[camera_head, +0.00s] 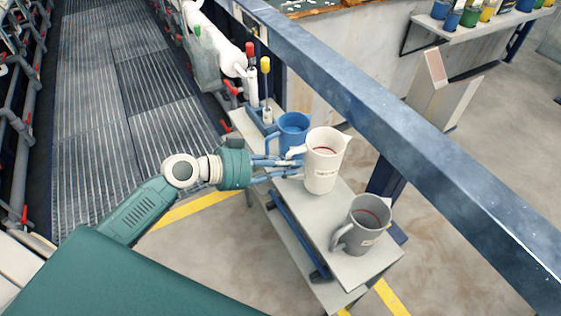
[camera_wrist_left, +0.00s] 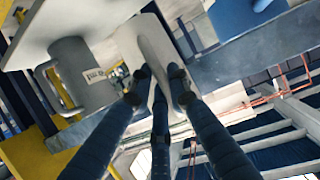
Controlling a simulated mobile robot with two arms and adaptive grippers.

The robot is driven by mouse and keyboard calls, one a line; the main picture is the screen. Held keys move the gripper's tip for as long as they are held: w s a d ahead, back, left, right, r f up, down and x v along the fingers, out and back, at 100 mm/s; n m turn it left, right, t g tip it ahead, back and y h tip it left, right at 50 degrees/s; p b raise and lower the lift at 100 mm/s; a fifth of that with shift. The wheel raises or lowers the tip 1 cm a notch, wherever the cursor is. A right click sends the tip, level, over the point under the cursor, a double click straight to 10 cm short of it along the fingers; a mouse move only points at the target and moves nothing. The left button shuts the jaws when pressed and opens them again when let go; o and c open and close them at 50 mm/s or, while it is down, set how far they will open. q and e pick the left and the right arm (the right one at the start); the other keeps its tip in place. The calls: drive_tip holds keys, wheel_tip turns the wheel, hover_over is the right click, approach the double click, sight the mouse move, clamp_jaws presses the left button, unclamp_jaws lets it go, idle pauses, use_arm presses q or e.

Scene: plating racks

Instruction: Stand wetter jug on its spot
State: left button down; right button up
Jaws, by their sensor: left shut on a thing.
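In the left wrist view the fingers (camera_wrist_left: 158,82) close around the white jug (camera_wrist_left: 150,42). I cannot tell whether its base touches the shelf. A blue jug (camera_head: 292,130) stands behind it and a grey jug (camera_head: 362,226) stands in front, near the shelf's end. The grey jug (camera_wrist_left: 82,75) also shows in the left wrist view. The labels are too small to read.
A blue steel beam (camera_head: 400,120) runs diagonally close along the right of the shelf. A small rack (camera_head: 262,118) with red- and yellow-topped items stands at the shelf's far end. Paint-like jars (camera_head: 470,17) sit on another shelf. Bare shelf top separates the white and grey jugs.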

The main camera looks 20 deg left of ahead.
sight(305, 179)
use_arm(q)
drive_tip(key=shift+w+d+f+b, duration=0.1)
drive_tip(key=shift+d+f+b, duration=0.1)
drive_tip(key=shift+f+b, duration=0.6)
drive_tip(key=shift+w+d+f+b, duration=0.1)
drive_tip(key=shift+d+f+b, duration=0.2)
drive_tip(key=shift+f, duration=0.95)
drive_tip(key=shift+d+f+b, duration=0.1)
drive_tip(key=shift+f+b, duration=0.5)
drive_tip(key=shift+f, duration=0.55)
use_arm(e)
drive_tip(key=f, duration=0.1)
drive_tip(key=w+f, duration=0.1)
drive_tip(key=f, duration=0.1)
drive_tip(key=shift+w+a+f, duration=0.3)
use_arm(q)
drive_tip(key=shift+f+b, duration=0.45)
drive_tip(key=shift+b, duration=0.15)
use_arm(e)
drive_tip(key=shift+w+a+f, duration=0.1)
drive_tip(key=shift+a+f, duration=0.1)
drive_tip(key=shift+f, duration=0.3)
use_arm(q)
drive_tip(key=c, duration=1.6)
unclamp_jaws()
drive_tip(key=shift+o, duration=0.2)
